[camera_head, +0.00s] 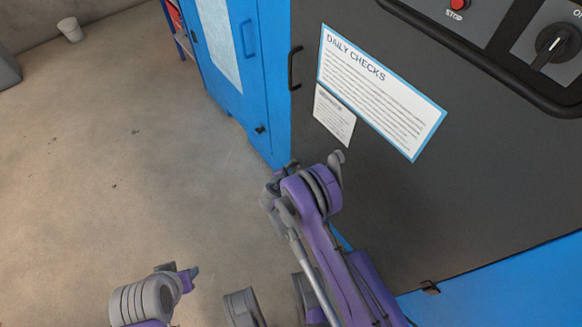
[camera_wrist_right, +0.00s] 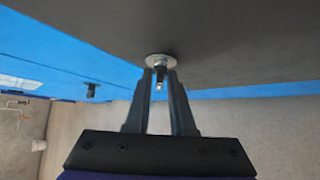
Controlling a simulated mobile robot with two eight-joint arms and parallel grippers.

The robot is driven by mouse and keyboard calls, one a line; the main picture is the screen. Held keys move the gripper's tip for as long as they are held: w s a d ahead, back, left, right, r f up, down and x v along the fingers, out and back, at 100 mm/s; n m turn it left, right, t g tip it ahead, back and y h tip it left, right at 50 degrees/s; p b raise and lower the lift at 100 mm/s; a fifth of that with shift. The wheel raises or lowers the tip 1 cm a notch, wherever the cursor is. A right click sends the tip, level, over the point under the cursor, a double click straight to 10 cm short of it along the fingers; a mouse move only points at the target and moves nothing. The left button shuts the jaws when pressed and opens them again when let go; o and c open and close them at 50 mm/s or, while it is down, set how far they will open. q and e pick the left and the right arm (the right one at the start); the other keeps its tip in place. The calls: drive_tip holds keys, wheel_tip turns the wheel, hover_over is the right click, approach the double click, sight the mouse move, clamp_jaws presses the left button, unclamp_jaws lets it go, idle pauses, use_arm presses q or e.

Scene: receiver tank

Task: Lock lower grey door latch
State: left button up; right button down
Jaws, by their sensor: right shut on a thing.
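The grey door (camera_head: 400,190) is the large dark panel on the right of the head view, and its underside edge fills the top of the right wrist view (camera_wrist_right: 230,35). The lower latch (camera_wrist_right: 160,61) is a round silver disc with a small dark knob under it. My right gripper (camera_wrist_right: 160,82) is shut on that knob, one finger on each side. In the head view my right gripper (camera_head: 284,168) is at the door's lower left corner, where my arm hides the latch. My left gripper (camera_head: 181,271) is low in the head view, away from the door; its jaw opening is unclear.
A blue cabinet door (camera_head: 225,60) with a small black latch (camera_head: 260,129) stands left of the grey door. A black handle (camera_head: 294,68) is on the grey door's left edge. The concrete floor (camera_head: 110,150) at left is clear, with a white bucket (camera_head: 69,29) far back.

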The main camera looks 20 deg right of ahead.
drive_tip(key=shift+s+d+f+m+t+h, duration=0.1)
drive_tip(key=shift+f+m+t, duration=0.1)
drive_tip(key=shift+m+t, duration=0.85)
drive_tip(key=shift+s+a+f+m+t+h, duration=0.15)
drive_tip(key=shift+m+t, duration=0.6)
drive_tip(key=shift+t, duration=0.6)
drive_tip(key=shift+d+f+m+t+h, duration=0.1)
drive_tip(key=shift+d+f+m+t, duration=0.1)
drive_tip(key=shift+m+t, duration=0.85)
drive_tip(key=c, duration=0.9)
unclamp_jaws()
drive_tip(key=shift+c, duration=0.2)
